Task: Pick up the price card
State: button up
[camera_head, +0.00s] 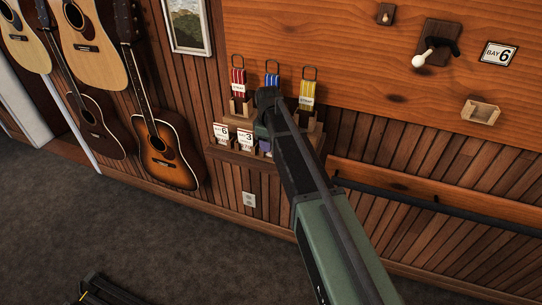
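Two small white cards stand side by side in small wooden holders on the low wooden wall shelf. The left card (221,133) seems to read 6 and the right card (244,139) seems to read 3. Their small print is too fine to read, so I cannot tell which is the price card. My arm reaches up from the lower right and covers the right part of the shelf. The dark end of my arm is just right of and above the cards. My gripper's fingers cannot be made out there.
Red, blue and yellow tagged packs (238,82) stand above the cards. Guitars (165,150) hang at left. Floor at lower left is mostly clear.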

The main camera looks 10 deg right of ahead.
jog(key=shift+r, duration=0.1)
grip_shut()
notch_tip(320, 180, up, 20)
jog(key=p, duration=2)
